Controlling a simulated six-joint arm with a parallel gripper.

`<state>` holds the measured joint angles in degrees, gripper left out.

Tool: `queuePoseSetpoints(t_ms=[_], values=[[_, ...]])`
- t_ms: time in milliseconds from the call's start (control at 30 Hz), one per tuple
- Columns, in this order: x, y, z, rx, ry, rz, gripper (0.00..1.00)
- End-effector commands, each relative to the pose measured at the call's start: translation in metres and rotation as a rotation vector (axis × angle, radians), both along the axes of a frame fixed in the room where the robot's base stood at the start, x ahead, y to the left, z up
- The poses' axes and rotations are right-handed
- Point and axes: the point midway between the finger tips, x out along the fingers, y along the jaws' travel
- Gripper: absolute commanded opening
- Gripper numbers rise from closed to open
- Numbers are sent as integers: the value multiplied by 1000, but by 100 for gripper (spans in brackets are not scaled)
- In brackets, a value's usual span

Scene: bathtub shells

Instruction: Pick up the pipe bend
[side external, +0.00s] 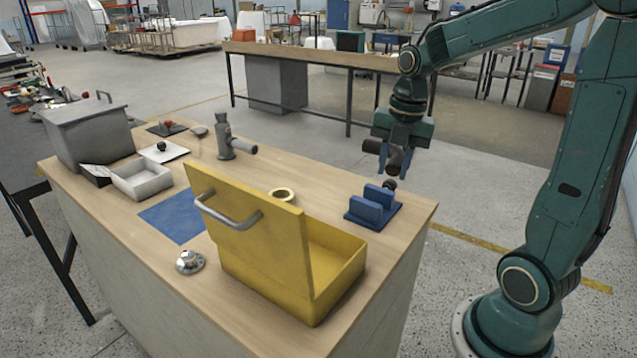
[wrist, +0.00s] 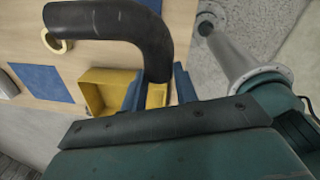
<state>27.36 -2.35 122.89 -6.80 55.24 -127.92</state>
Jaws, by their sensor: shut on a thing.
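The pipe bend is a dark grey, thick curved tube (side external: 395,160). My gripper (side external: 393,173) is shut on it above the right end of the wooden bench, over the blue cradle (side external: 372,209). The bend appears clear of the cradle. In the wrist view, the bend (wrist: 118,22) runs across the top and curves down between the two blue fingers of my gripper (wrist: 158,88). Its lower end is hidden there.
A yellow box (side external: 338,262) with a raised lid and grey handle stands at the bench front.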

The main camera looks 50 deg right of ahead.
Motion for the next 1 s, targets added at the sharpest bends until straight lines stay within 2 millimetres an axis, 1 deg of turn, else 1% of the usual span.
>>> queuePoseSetpoints(t_ms=[33, 100, 300, 500, 1000], values=[[0, 0, 9, -3, -5, 0, 7], [0, 0, 18, -2, -4, 0, 7], [0, 0, 35, -1, -1, 0, 7], [0, 0, 40, -1, -1, 0, 7], [0, 0, 40, 0, -1, 0, 7]])
